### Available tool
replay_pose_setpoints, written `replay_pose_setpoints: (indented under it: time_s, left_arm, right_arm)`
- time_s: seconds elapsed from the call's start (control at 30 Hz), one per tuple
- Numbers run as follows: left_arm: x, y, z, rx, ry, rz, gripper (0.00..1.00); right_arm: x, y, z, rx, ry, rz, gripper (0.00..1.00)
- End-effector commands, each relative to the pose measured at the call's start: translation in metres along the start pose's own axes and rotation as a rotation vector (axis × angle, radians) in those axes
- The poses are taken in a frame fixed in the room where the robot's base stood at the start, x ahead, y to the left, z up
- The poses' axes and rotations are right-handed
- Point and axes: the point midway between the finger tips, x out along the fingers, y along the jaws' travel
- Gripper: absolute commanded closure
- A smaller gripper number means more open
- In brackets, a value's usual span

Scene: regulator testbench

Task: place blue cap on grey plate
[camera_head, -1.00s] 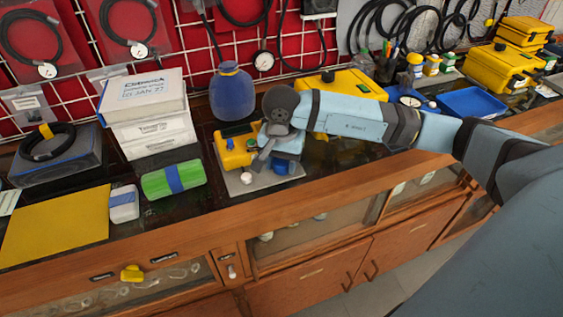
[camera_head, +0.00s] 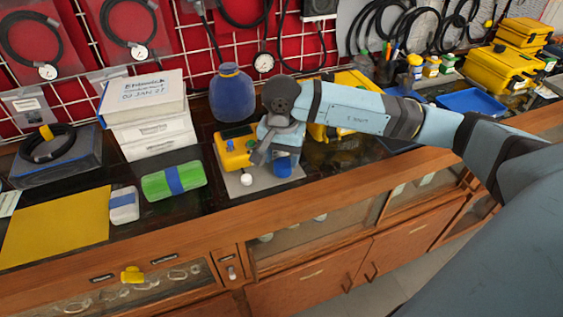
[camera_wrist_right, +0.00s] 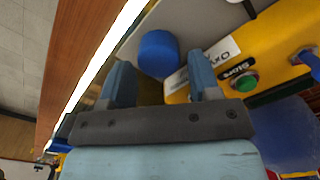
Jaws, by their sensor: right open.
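The blue cap (camera_head: 283,167) is a short cylinder at the right part of the grey plate (camera_head: 236,187), partly hidden below my right gripper. In the right wrist view the blue cap (camera_wrist_right: 158,52) stands by the edge of the grey plate (camera_wrist_right: 205,18), just beyond my fingertips. My right gripper (camera_wrist_right: 160,75) is open, with a finger on either side of the line to the cap and nothing clearly held. In the head view the right gripper (camera_head: 262,150) is above and beside the cap. My left gripper is not in view.
A blue bottle (camera_head: 232,93) stands behind. A green block (camera_head: 173,181) lies to the left. The counter's front edge is close to the plate.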

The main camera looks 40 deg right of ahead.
Motion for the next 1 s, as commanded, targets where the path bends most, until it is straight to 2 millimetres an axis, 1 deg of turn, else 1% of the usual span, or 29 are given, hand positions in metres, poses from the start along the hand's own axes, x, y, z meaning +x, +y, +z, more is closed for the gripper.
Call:
replay_pose_setpoints:
  time_s: [0.03, 0.2, 0.3, 0.4, 0.5, 0.6, 1.0]
  left_arm:
    - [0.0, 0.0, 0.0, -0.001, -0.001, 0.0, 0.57]
    - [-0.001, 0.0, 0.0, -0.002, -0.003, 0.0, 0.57]
    - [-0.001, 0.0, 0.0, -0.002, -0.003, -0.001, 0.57]
    - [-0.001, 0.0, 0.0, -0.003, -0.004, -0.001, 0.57]
    - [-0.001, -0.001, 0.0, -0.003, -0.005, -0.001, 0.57]
    - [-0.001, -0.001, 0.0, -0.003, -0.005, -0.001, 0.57]
    - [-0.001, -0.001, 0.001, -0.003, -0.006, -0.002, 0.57]
  right_arm:
    - [-0.013, -0.001, -0.001, 0.0, 0.003, -0.005, 0.43]
    - [-0.051, -0.001, -0.001, 0.0, 0.003, -0.004, 0.43]
    - [-0.069, -0.001, 0.0, 0.0, 0.002, -0.003, 0.43]
    - [-0.082, -0.001, 0.0, 0.001, 0.001, -0.003, 0.43]
    - [-0.09, 0.0, 0.0, 0.001, 0.0, -0.001, 0.43]
    - [-0.093, 0.0, 0.0, 0.001, 0.0, -0.001, 0.43]
    - [-0.094, 0.0, 0.0, 0.001, 0.0, 0.0, 0.43]
